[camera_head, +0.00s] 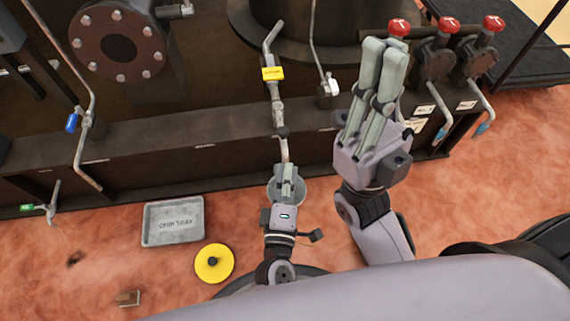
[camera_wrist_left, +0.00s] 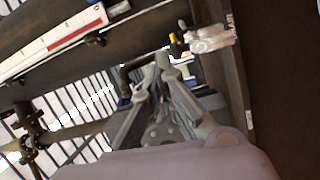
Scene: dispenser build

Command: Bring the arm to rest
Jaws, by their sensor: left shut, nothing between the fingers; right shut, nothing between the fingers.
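My left gripper (camera_head: 287,170) is shut and empty in the head view. It is in front of a round grey object (camera_head: 272,191) below the middle pipe; I cannot tell whether they touch. In the left wrist view the same gripper (camera_wrist_left: 162,62) shows its fingers together, with nothing between them. My right gripper (camera_head: 384,45) is shut and empty, raised large in the head view. It hides part of the dark machine behind it.
A grey drip tray (camera_head: 173,232), a yellow disc (camera_head: 214,263) and a small brown block (camera_head: 127,298) lie on the reddish floor. The dark machine frame (camera_head: 130,162) carries pipes, a yellow tag (camera_head: 273,73) and red-knobbed valves (camera_head: 448,25).

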